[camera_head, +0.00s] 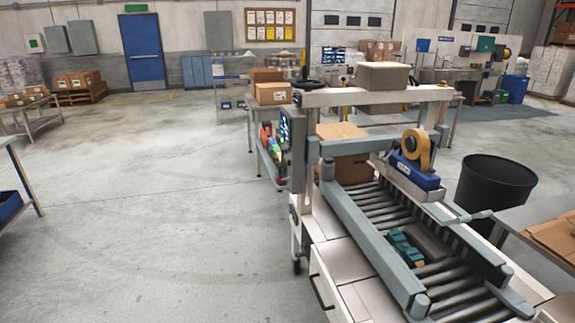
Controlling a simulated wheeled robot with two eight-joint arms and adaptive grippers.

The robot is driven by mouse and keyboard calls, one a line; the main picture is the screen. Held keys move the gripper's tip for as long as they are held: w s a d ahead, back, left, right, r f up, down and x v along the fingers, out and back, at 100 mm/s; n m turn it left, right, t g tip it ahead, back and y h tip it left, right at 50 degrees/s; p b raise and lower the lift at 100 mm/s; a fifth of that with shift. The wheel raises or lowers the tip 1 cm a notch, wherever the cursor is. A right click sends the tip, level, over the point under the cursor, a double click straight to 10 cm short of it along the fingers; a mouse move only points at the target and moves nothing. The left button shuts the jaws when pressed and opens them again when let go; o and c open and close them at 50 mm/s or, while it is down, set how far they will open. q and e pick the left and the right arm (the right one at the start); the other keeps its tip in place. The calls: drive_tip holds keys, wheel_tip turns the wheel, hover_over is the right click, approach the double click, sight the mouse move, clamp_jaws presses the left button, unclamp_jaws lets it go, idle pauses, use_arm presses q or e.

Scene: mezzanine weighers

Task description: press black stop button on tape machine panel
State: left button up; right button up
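The tape machine (332,202) stands right of centre, with a roller bed (435,266) and grey side rails. A roll of tan tape sits on its blue tape head (413,174). A grey upright box, which looks like the control panel (298,150), is on the machine's left side and is seen nearly edge-on. A dark screen-like face shows on its left edge. I cannot make out a black stop button at this angle and size. Neither of my grippers is in view.
A cardboard box (343,148) stands at the far end of the rollers. A black bin (493,190) and a side table with cardboard (553,236) are on the right. A table (20,181) edges in at left. The floor (150,220) left of the machine is clear.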

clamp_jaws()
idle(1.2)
